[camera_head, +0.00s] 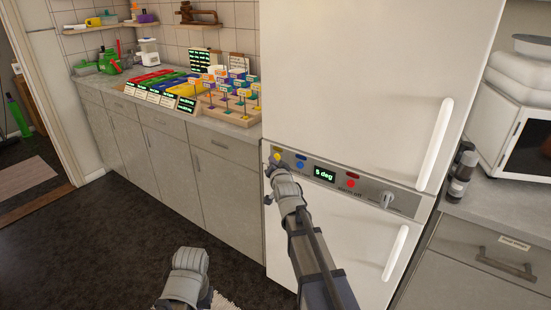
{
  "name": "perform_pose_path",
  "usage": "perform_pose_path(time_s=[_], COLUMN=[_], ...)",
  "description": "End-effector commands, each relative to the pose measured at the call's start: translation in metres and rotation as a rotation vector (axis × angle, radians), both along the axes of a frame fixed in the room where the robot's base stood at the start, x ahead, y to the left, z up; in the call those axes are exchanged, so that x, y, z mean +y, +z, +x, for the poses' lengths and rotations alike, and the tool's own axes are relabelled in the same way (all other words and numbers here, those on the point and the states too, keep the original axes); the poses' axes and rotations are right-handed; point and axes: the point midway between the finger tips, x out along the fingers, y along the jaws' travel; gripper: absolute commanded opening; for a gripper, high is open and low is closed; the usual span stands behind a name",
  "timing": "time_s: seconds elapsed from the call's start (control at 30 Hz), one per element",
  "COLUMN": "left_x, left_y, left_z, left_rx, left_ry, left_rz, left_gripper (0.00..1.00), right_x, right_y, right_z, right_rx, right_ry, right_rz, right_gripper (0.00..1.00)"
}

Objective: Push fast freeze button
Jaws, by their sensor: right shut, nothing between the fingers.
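A control panel (336,179) runs across the front of the white fridge-freezer, between its upper and lower doors. It has a yellow button (277,155), a blue button (300,165), a red button (350,183), a green "5 deg" display (324,174) and a grey knob (387,200). The small labels are too blurred to tell which button is fast freeze. My right gripper (269,168) is shut and empty at the panel's left end, just below the yellow button. I cannot tell whether it touches the panel. My left arm shows at the bottom, its fingers out of view.
The upper door handle (435,145) and lower door handle (395,253) stick out on the right. A counter (222,129) with colourful blocks and signs lies to the left. Dark bottles (461,174) stand on the right counter. The dark floor (110,240) at left is clear.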

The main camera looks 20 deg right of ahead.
Motion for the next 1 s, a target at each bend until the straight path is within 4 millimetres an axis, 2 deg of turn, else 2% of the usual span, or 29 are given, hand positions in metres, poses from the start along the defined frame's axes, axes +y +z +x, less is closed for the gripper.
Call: perform_pose_path(time_s=[1.0], left_x=[0.0], left_y=[-0.0008], left_z=[0.0], left_rx=[0.0], left_ry=[0.0], left_rz=[0.0], left_gripper=[0.0], right_x=[-0.008], right_y=[-0.0008], right_z=[0.0062], right_rx=[0.0], right_ry=[0.0], right_rz=[0.0], right_gripper=[0.0])
